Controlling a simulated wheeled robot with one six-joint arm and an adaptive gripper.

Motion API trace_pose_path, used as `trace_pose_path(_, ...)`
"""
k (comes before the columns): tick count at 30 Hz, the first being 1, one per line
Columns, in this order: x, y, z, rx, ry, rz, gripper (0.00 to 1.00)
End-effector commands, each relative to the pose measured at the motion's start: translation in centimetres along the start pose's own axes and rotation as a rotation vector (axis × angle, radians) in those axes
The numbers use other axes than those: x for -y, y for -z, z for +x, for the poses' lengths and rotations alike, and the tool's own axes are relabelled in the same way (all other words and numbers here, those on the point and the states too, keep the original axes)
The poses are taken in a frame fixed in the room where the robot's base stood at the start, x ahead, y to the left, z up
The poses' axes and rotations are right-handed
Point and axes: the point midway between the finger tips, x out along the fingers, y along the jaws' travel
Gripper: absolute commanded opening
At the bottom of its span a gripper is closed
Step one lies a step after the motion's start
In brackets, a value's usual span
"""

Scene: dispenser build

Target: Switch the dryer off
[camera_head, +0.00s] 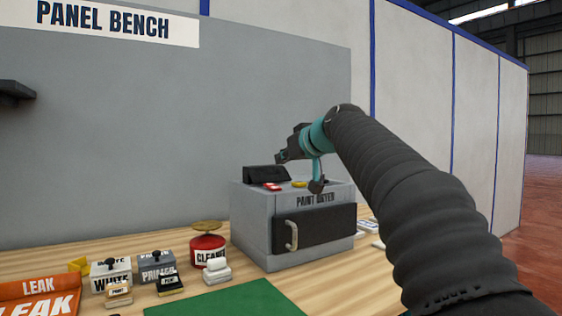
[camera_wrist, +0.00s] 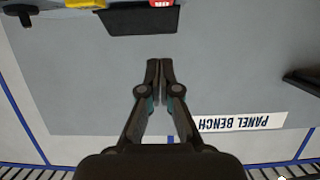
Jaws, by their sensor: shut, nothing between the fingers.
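The paint dryer (camera_head: 252,222) is a grey box on the bench with a dark front door (camera_head: 322,229) and a pale handle (camera_head: 291,235). On its top are a red switch (camera_head: 272,187), a yellow control (camera_head: 299,184) and a dark sloped panel (camera_head: 265,175). The wrist view, upside down, shows the red switch (camera_wrist: 162,3), yellow control (camera_wrist: 85,3) and dark panel (camera_wrist: 140,21) at its top edge. My gripper (camera_head: 281,157) is above the dryer's top, apart from it. Its fingertips (camera_wrist: 160,62) are together and empty. The switch's position is too small to tell.
Left of the dryer stand a red cleaner can (camera_head: 207,250), a white paint box (camera_head: 111,276) and a primer box (camera_head: 157,267). An orange leak bin (camera_head: 40,296) is at far left. A green mat (camera_head: 230,300) lies in front. The grey back panel (camera_head: 150,130) rises behind.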

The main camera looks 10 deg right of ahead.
Motion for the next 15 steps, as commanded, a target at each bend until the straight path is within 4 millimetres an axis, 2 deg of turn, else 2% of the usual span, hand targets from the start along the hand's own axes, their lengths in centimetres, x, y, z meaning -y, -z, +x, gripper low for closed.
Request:
trace_pose_path(9,0.0,-1.6,-5.5,-0.002,-0.003,0.0,0.0)
trace_pose_path(15,0.0,-2.0,-7.9,-0.001,-0.002,0.0,0.0)
